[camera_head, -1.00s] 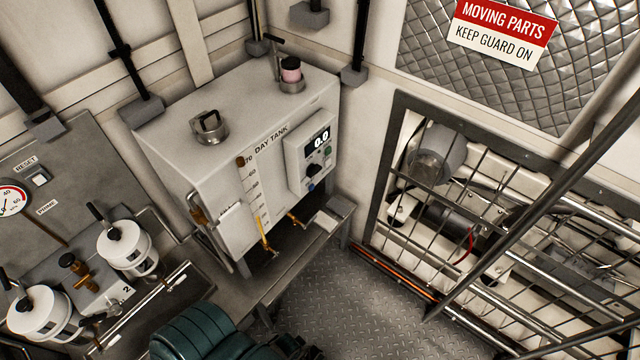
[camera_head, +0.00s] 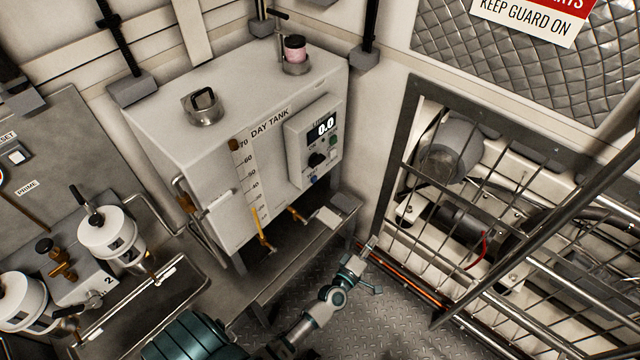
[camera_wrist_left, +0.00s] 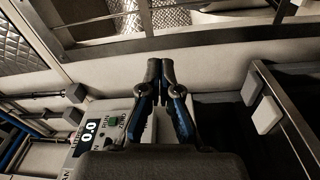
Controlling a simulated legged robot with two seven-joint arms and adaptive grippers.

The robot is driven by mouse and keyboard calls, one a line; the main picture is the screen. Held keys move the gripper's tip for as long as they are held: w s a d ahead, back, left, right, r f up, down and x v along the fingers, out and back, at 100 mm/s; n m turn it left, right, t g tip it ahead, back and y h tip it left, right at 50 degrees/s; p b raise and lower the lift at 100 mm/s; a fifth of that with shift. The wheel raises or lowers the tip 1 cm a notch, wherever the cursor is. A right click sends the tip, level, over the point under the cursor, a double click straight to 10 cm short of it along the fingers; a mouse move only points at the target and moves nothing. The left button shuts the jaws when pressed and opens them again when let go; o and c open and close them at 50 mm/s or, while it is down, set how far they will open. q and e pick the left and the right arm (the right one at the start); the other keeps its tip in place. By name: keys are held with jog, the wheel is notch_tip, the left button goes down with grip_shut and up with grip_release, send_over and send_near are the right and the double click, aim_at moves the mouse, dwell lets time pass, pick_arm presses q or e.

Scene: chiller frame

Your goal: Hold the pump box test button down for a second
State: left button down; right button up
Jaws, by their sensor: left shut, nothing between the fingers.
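The pump box (camera_head: 314,140) is a pale box on the front of the day tank (camera_head: 215,155). Its screen reads 0.0, with a black knob (camera_head: 318,159), a green button (camera_head: 333,142) and a small blue button (camera_head: 314,180) below. I cannot read which button is labelled test. My left gripper (camera_head: 369,246) is below and right of the box, apart from it. In the left wrist view its fingers (camera_wrist_left: 161,66) are together and empty. The pump box screen (camera_wrist_left: 88,133) and green button (camera_wrist_left: 112,122) show there at lower left. My right gripper is not in view.
A caged machine bay (camera_head: 480,200) with metal bars stands to the right. White filter canisters (camera_head: 108,238) stand at left. The floor plate (camera_head: 405,310) is clear.

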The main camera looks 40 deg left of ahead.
aim_at(314, 180)
pick_arm(q)
jog(key=w+a+r+n+g+y+b, duration=0.1)
jog(key=a+r+n+y, duration=0.3)
jog(key=n, duration=0.6)
jog(key=w+a+r+n+g+y+b, duration=0.1)
jog(key=a+r+n+g+y+b, duration=0.1)
jog(key=a+n+y, duration=0.6)
notch_tip(314, 180, up, 2)
jog(key=n+b, duration=0.1)
jog(key=n, duration=0.2)
jog(key=shift+w+g+y, duration=0.3)
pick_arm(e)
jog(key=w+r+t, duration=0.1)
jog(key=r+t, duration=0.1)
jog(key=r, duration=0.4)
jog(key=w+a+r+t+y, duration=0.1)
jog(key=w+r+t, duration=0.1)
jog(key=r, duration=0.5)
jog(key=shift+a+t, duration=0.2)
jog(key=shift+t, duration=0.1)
pick_arm(q)
jog(key=shift+a, duration=0.15)
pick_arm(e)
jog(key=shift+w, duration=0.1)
